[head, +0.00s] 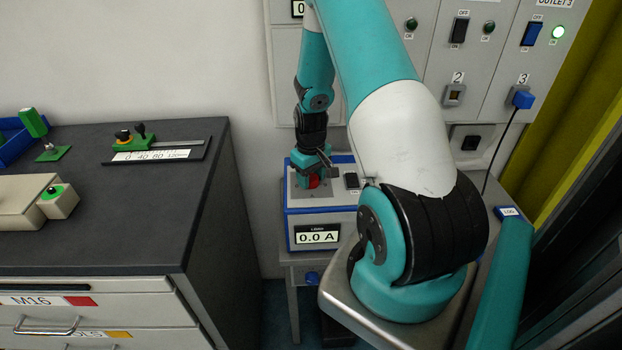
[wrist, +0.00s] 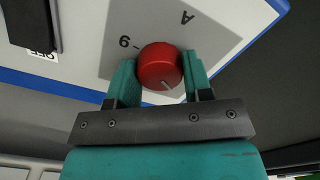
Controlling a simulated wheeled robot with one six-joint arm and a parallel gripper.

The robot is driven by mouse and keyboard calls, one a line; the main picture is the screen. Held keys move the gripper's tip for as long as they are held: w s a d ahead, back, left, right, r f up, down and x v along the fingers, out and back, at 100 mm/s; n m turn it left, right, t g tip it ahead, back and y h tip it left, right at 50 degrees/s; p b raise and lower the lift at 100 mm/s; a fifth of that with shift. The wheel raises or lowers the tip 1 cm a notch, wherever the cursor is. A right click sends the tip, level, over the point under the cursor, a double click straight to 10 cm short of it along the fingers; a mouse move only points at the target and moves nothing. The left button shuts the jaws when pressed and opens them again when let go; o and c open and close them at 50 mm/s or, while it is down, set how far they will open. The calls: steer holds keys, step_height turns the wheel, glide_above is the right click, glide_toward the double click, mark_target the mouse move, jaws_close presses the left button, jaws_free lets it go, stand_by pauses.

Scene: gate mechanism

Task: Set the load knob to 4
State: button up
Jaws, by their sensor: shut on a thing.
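The load knob (wrist: 160,66) is round and red, with a pale pointer line on its face, on the grey top panel of a blue-edged load box (head: 318,220). In the wrist view the pointer line faces down toward my gripper's body. My gripper (wrist: 158,82) is shut on the knob, with one teal finger on each side. In the head view my gripper (head: 313,183) is over the box, and a little red of the knob shows beside it. The digits "6" or "9" and a letter "A" show on the panel; the rest of the scale is hidden. The display (head: 318,235) reads 0.0 A.
A black switch (head: 352,181) sits right of the knob. A dark-topped cabinet (head: 190,215) stands to the left, with a slide gauge (head: 155,150) on it. A wall panel with outlets and switches (head: 460,30) is behind; a blue plug (head: 522,99) sits in outlet 3.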

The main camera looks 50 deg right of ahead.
mark_target(311, 177)
steer(key=m+b, duration=0.1)
steer(key=m, duration=0.4)
steer(key=shift+d+m, duration=0.1)
steer(key=shift+m, duration=0.2)
steer(key=m+b, duration=0.1)
steer(key=m, duration=0.4)
steer(key=shift+m, duration=0.4)
steer(key=o, duration=0.9)
steer(key=shift+o, duration=0.2)
step_height(311, 177, up, 18)
steer(key=b, duration=0.2)
steer(key=shift+f, duration=0.25)
